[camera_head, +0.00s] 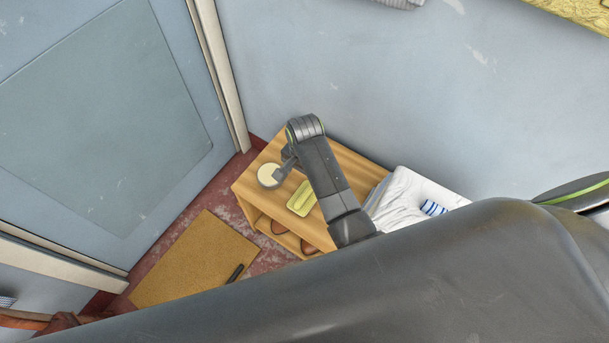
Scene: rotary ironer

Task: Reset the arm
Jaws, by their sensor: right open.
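My right arm reaches over a light wooden shelf unit (251,187) that stands against the wall. My right gripper (281,171) is at the arm's far end, over the left part of the unit's top. It is small in this view, and it is open. A round cream disc with a grey rim (269,175) shows right beside the fingers; I cannot tell whether they touch it. A large dark link of my own body covers the lower part of the view. My left gripper is not in view.
A yellow-green block (302,198) lies on the unit, left of my forearm. White cloth (400,196) and a blue-striped piece (433,208) lie to the right. A tan mat (190,262) covers floor in front. A blue-grey door (100,110) stands at left, the wall (400,90) behind.

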